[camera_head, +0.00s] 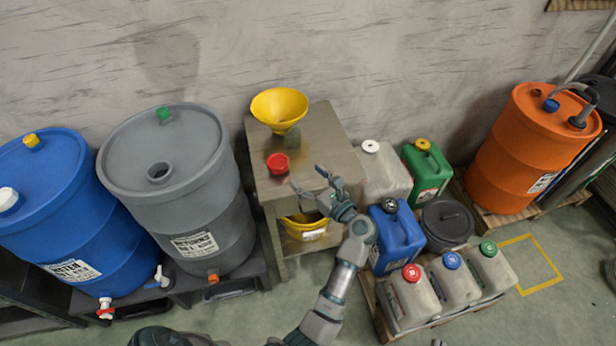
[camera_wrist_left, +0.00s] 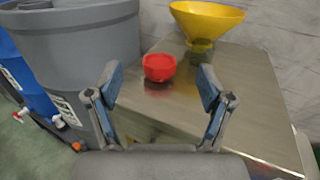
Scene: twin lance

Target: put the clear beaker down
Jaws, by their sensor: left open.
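I see no clear beaker in either view. My left gripper (camera_head: 310,179) is open over the right part of the steel table (camera_head: 322,140), with nothing held in its jaws. In the left wrist view its two fingers (camera_wrist_left: 160,80) stand wide apart. A small red cap-like object (camera_head: 277,163) sits on the table, apart from the fingers. In the left wrist view the red object (camera_wrist_left: 159,67) shows beyond the fingertips, between them.
A yellow funnel (camera_head: 279,108) stands at the table's back. A grey drum (camera_head: 190,220) and a blue drum (camera_head: 60,215) are left of the table. Several jerrycans, including a blue one (camera_head: 396,238), stand to the right, and an orange drum (camera_head: 525,150) stands beyond them.

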